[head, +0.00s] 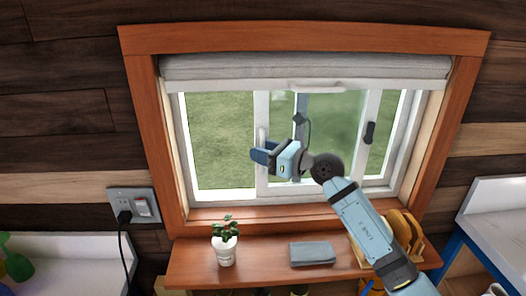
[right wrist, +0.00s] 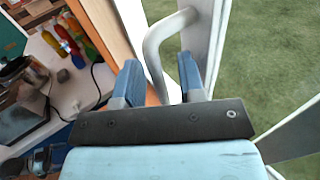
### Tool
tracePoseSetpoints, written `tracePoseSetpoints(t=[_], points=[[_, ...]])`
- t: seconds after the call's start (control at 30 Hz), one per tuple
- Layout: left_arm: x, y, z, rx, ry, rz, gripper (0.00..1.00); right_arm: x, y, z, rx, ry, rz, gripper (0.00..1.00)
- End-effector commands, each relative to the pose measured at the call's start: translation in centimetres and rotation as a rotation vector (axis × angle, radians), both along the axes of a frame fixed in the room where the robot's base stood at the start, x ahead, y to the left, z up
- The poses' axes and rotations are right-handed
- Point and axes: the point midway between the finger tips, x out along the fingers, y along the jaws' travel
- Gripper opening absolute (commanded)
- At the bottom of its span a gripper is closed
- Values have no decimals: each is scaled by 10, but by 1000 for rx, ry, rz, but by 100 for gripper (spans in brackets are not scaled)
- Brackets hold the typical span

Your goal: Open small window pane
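The window (head: 262,100) has white sliding panes in an orange-brown wooden frame. A white bar handle (head: 262,135) stands on the upright near the middle of the window. My right gripper (head: 258,156) is in front of that upright, at the lower part of the handle. In the right wrist view, the two blue fingers of my right gripper (right wrist: 161,80) are apart. The white handle (right wrist: 155,58) passes between them, with a gap still showing beside it. The handle's lower end is hidden by the gripper body. My left gripper is not in view.
A rolled blind (head: 305,67) hangs at the top. A dark latch (head: 369,133) is on the right pane's upright.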

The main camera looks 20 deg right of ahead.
Motion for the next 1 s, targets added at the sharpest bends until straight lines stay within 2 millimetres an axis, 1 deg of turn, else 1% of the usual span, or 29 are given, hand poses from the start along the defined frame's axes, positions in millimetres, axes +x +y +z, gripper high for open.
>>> tracePoseSetpoints(t=[0.17,0.5,0.6,0.7,0.8,1.0], points=[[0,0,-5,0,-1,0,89,-12,-13,-3,-3,0,-2,36],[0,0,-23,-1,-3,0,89,-67,-67,-4,-4,1,-2,36],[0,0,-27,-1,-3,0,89,-80,-80,-3,-4,1,-1,36],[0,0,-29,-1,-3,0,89,-89,-90,-2,-3,0,-2,36],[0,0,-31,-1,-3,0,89,-95,-95,-2,-1,1,-1,36],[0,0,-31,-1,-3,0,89,-98,-98,0,0,0,-1,36]])
